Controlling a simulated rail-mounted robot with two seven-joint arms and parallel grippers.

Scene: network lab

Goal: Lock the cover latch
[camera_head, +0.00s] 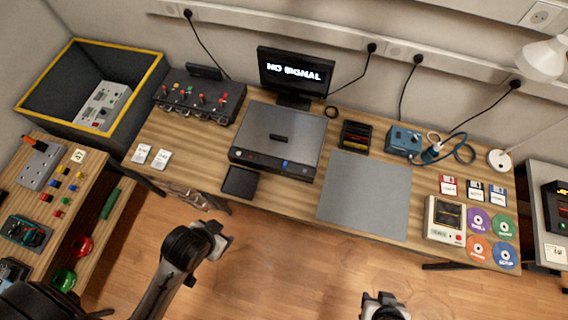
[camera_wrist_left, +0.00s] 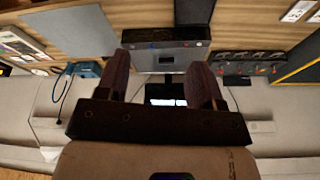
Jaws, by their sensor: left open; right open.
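A dark flat box-shaped device (camera_head: 277,140) sits on the wooden desk below the monitor. Its flat top cover is closed down and carries a small black latch-like bar (camera_head: 279,138) near the middle; whether it is locked I cannot tell. Its front has a blue button. The left wrist view shows the device upside down (camera_wrist_left: 165,58), between the open fingers of my left gripper (camera_wrist_left: 160,82). My left gripper also shows in the head view (camera_head: 222,240), in front of the desk, apart from the device. My right gripper (camera_head: 382,300) is open at the bottom edge, apart from everything.
A monitor (camera_head: 296,72) reading "NO SIGNAL" stands behind the device. A black control panel (camera_head: 200,100) is to its left. A grey mat (camera_head: 366,194) lies bare to its right. A small black tray (camera_head: 240,182) lies in front. A blue box (camera_head: 404,140) with cable stands farther right.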

